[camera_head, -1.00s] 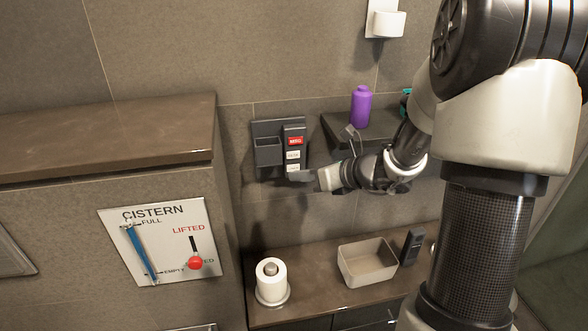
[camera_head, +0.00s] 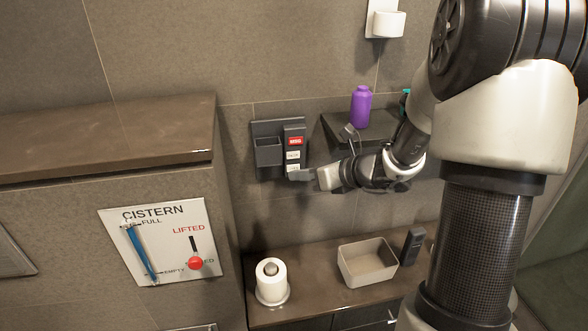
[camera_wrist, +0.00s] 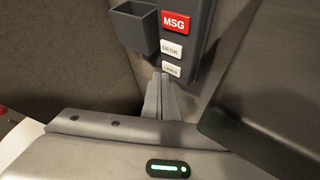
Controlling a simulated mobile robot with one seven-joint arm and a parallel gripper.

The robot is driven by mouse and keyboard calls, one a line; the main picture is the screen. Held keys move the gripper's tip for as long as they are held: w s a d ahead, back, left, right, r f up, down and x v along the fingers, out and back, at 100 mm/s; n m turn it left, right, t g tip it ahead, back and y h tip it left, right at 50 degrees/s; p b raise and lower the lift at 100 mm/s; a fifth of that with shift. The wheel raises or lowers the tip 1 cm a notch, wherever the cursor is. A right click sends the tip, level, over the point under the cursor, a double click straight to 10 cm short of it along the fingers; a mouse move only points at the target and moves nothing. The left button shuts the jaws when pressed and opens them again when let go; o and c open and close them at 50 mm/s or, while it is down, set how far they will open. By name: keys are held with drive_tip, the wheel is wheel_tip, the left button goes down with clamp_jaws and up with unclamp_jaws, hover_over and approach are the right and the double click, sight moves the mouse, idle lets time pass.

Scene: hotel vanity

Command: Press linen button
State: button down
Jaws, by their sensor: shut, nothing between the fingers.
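The linen button (camera_wrist: 171,69) is a small white button, the lowest on a dark wall panel (camera_wrist: 200,45) in the wrist view. Above it are a white DESK button (camera_wrist: 172,49) and a red MSG button (camera_wrist: 175,22). In the head view the panel (camera_head: 294,140) is on the tiled wall, with the red button (camera_head: 295,141) on top. My gripper (camera_wrist: 162,78) is shut and empty, its fingertips at the lower edge of the linen button. I cannot tell whether they touch it.
An open dark holder (camera_head: 268,151) is left of the buttons. A shelf (camera_head: 345,128) with a purple bottle (camera_head: 361,107) is to the right. Below, a counter (camera_head: 318,293) holds a toilet roll (camera_head: 271,280), a grey bin (camera_head: 367,263) and a dark handset (camera_head: 411,247).

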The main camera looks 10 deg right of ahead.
drive_tip(key=shift+w, duration=0.3)
drive_tip(key=shift+w, duration=0.15)
idle(0.5)
drive_tip(key=shift+s, duration=0.65)
drive_tip(key=shift+s+b, duration=0.3)
drive_tip(key=shift+s, duration=2.7)
